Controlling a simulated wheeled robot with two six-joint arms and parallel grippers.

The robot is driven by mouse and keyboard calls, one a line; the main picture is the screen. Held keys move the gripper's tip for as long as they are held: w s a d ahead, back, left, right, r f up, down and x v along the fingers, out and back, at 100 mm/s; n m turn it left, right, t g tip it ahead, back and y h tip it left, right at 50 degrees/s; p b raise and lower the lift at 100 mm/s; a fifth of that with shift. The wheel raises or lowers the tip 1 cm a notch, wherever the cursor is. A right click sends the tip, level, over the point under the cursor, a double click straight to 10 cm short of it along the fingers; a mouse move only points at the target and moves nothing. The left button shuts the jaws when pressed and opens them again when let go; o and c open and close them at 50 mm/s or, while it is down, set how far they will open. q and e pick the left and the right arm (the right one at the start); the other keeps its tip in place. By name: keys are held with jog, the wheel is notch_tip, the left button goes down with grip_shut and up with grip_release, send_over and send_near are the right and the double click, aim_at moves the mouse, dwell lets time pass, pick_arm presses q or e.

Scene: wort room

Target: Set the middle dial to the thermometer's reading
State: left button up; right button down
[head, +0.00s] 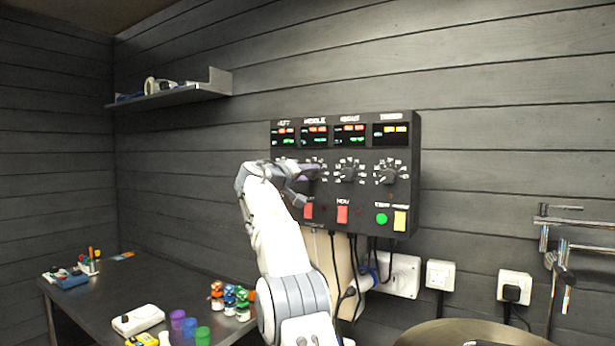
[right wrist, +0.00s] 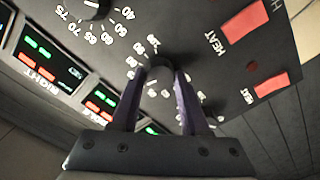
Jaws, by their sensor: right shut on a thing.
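A black control panel (head: 345,215) is mounted on the wall, with a row of dials under lit displays. My right gripper (head: 306,173) is at the middle dial, second from the left, and hides most of it. In the right wrist view, the purple fingers (right wrist: 159,80) close on both sides of the black middle dial knob (right wrist: 160,67), within its white scale. The knob's pointer cannot be made out. The middle display (head: 314,135) shows red and green digits too small to read. I cannot make out a thermometer. My left gripper is not in view.
The right dial (head: 348,172) and timer dial (head: 390,174) sit close by. Red switches (head: 342,214), a green button (head: 382,218) and a yellow one (head: 400,221) are below. A dark table (head: 190,280) at lower left holds cups and small items. A shelf (head: 185,93) hangs above.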

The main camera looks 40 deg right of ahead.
jog(key=shift+f+m, duration=0.15)
jog(key=shift+m, duration=1.05)
jog(key=shift+c, duration=2)
grip_release()
jog(key=shift+s+a+b, duration=0.15)
jog(key=shift+a+b, duration=0.2)
jog(key=shift+b, duration=0.15)
jog(key=b+v, duration=0.6)
jog(key=v, duration=0.3)
jog(key=shift+a, duration=0.35)
